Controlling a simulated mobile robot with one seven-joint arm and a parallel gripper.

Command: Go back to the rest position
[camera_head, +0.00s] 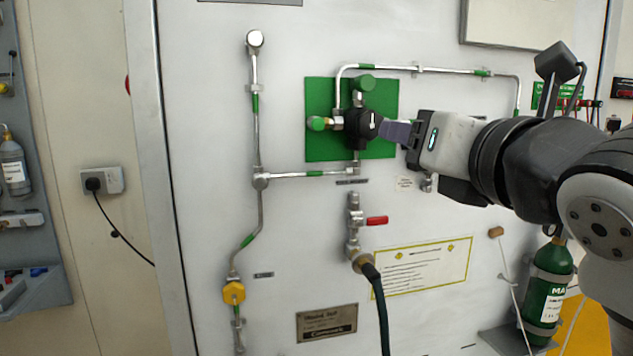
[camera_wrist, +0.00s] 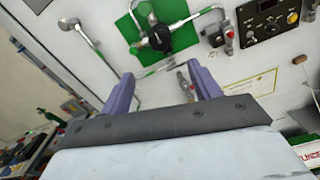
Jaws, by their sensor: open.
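My gripper (camera_head: 385,131) is in front of the white panel (camera_head: 215,130), in the upper middle of the head view, pointing left toward the black valve knob (camera_head: 361,126) on the green plate (camera_head: 318,92). In the head view the purple fingers overlap the knob's right side. In the wrist view my gripper (camera_wrist: 163,95) has its two purple fingers spread with nothing between them. The black knob (camera_wrist: 159,38) shows beyond the fingers there, apart from them.
Metal pipes (camera_head: 256,150) run across the panel. A red-handled valve (camera_head: 377,220) with a dark hose (camera_head: 380,305) sits below the green plate. A green cylinder (camera_head: 546,290) stands at the lower right. A wall socket (camera_head: 103,180) is at left.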

